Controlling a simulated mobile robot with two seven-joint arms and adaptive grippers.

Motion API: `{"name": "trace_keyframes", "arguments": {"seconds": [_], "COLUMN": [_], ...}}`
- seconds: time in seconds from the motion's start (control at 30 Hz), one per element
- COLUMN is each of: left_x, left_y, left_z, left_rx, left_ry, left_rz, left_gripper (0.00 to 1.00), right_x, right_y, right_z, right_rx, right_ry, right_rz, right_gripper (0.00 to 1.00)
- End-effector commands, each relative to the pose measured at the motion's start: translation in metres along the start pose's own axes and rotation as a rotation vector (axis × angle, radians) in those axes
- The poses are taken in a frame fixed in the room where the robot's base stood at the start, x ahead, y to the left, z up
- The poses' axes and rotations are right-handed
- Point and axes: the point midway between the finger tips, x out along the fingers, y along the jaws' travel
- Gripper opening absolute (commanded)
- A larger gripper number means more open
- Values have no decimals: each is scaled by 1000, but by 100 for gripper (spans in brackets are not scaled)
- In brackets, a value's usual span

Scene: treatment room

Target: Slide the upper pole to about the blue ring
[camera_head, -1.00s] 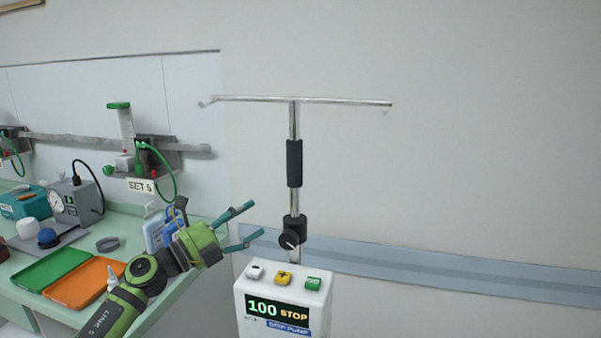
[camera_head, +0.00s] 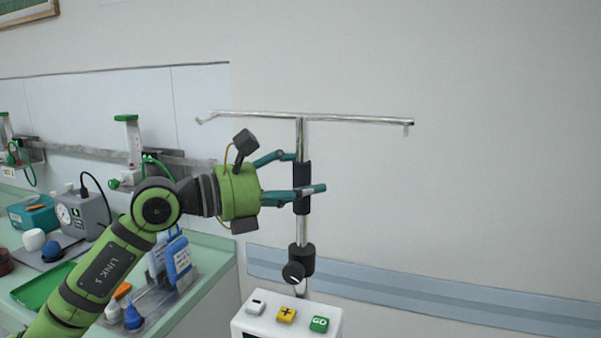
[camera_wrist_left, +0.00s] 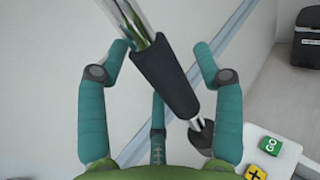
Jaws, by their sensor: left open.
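The upper pole (camera_head: 299,138) is a thin upright chrome rod with a hooked crossbar (camera_head: 340,120) on top. A black grip sleeve (camera_head: 304,174) surrounds it; the sleeve also shows in the left wrist view (camera_wrist_left: 163,80). Below, the pole enters a black clamp with a knob (camera_head: 295,271). My left gripper (camera_head: 309,172) is open at sleeve height, with its teal fingers to either side of the sleeve. In the left wrist view the sleeve runs tilted between the spread fingers, with gaps visible. I see no blue ring. My right gripper is not in view.
The white pump box (camera_head: 270,310) with buttons stands below the clamp. A green counter (camera_head: 205,285) with trays, bottles and a gauge box (camera_head: 82,212) is at the left. A wall rail (camera_head: 430,290) runs behind the pole. The space right of the pole is clear.

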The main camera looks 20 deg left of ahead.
Motion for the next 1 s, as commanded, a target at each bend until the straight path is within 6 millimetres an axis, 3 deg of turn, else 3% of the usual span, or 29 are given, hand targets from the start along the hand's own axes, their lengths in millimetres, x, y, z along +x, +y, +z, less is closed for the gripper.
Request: {"name": "trace_keyframes", "arguments": {"seconds": [0.27,0.43,0.73,0.87,1.0], "left_x": [2,2,2,1,0], "left_y": [0,0,0,0,1], "left_z": [0,0,11,37,76], "left_rx": [-1,-1,0,0,2], "left_ry": [-1,-1,-4,-9,-16], "left_rz": [0,0,0,1,2], "left_gripper": [67,0,0,0,0], "right_x": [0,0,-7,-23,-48], "right_y": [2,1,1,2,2], "right_z": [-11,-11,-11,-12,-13], "right_rx": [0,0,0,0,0], "right_ry": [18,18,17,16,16], "right_rz": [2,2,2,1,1], "right_gripper": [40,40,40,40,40]}}
